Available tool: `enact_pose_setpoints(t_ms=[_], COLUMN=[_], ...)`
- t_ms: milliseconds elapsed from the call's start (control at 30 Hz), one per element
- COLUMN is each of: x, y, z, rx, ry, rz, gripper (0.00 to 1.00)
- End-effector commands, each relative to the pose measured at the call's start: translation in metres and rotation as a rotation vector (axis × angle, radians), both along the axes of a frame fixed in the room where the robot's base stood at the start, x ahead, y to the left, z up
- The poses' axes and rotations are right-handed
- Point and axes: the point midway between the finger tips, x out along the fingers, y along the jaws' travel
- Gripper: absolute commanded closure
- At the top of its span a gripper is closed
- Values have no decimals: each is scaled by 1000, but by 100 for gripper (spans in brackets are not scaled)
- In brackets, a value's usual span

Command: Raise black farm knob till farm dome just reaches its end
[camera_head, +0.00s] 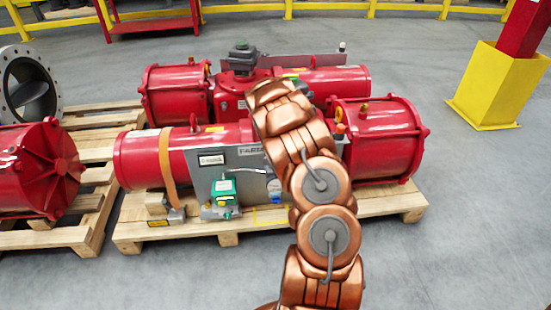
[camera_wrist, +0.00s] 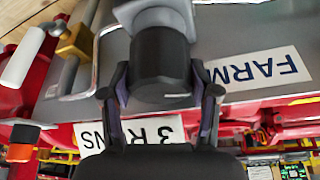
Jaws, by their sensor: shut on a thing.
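The black knob (camera_wrist: 160,58) is a short dark cylinder on a light grey mount, beside a white FARM label (camera_wrist: 258,70) on a grey panel. My gripper (camera_wrist: 160,96) has one finger on each side of the knob and is shut on it. In the head view my copper arm covers the gripper and the knob. The grey panel (camera_head: 205,187) shows there on the front red actuator. I cannot make out which part is the farm dome.
In the wrist view a white cylinder (camera_wrist: 22,58), a brass block (camera_wrist: 77,42) and an orange-and-black part (camera_wrist: 22,140) lie to the left. A green box (camera_head: 224,192) sits low on the panel. A wooden pallet (camera_head: 180,232) carries the actuators. Open floor lies to the right.

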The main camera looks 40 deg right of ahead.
Motion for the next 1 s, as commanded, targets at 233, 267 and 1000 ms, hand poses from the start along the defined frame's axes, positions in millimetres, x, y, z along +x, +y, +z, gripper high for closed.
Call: enact_pose_setpoints(t_ms=[233, 267, 1000], x=[-2, -2, -1], y=[1, 1, 0], z=[-2, -2, 0], rx=[2, 2, 0], ry=[4, 5, 2], rz=[-36, -37, -35], gripper=[74, 74, 14])
